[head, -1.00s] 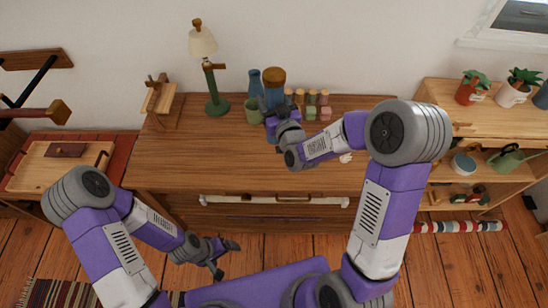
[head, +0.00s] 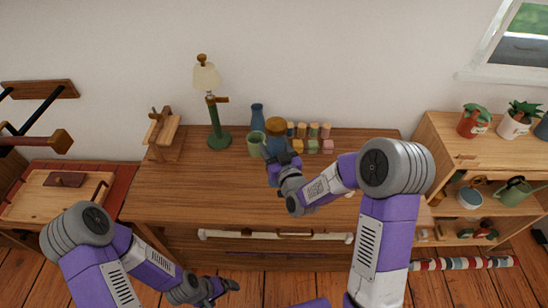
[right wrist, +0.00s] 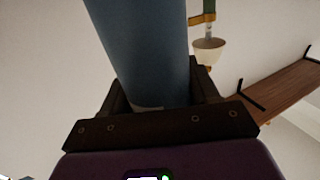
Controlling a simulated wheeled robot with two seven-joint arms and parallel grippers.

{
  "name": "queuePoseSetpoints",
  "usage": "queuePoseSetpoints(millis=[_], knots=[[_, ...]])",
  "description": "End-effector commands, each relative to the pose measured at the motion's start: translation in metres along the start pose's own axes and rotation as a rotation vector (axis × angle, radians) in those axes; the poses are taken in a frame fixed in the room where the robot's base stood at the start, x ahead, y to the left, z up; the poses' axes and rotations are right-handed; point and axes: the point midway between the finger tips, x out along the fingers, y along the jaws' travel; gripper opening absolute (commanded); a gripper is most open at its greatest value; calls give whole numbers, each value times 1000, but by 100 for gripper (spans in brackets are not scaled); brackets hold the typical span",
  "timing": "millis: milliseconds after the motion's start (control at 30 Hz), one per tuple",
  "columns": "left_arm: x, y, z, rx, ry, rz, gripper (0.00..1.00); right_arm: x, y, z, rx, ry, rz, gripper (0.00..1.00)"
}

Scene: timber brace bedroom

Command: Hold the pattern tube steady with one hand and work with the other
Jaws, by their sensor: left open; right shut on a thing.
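The blue tube with a brown cap (head: 276,127), which looks like the pattern tube, stands about upright over the back middle of the dresser top. My right gripper (head: 278,159) is shut on this blue tube; in the right wrist view the tube (right wrist: 142,45) rises between the dark fingers (right wrist: 160,105). The gripper hides the tube's lower end, so I cannot tell whether it touches the dresser. My left gripper (head: 222,293) is open and empty, low in front of the dresser, partly cut off by the bottom edge.
A green mug (head: 255,145) and blue bottle (head: 257,117) stand close left of the tube; several small coloured blocks (head: 312,146) lie to its right. A green lamp (head: 219,138) and wooden stand (head: 158,135) are further left. The dresser top's (head: 205,195) front left is bare.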

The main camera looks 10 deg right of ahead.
Motion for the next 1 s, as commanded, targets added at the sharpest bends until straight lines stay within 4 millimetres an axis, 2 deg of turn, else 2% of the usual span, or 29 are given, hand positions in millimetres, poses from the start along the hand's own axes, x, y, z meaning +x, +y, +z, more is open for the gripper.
queuePoseSetpoints(millis=[233, 500, 900, 933, 1000], knots=[[0, 0, 0, 0, 0, 0, 92, 0, 0, 2, 0, 1, 0, 0], [10, -4, 0, 0, 0, 0, 92, 0, 0, 37, 1, -1, 1, 0], [13, -5, -1, 0, 0, 0, 92, 0, 0, 40, 0, 2, 0, 0], [13, -5, 0, 0, 0, 0, 92, 0, 0, 40, 0, 0, 0, 63], [12, -4, 0, 0, 0, 0, 92, 0, 0, 39, 0, 0, 0, 73]])
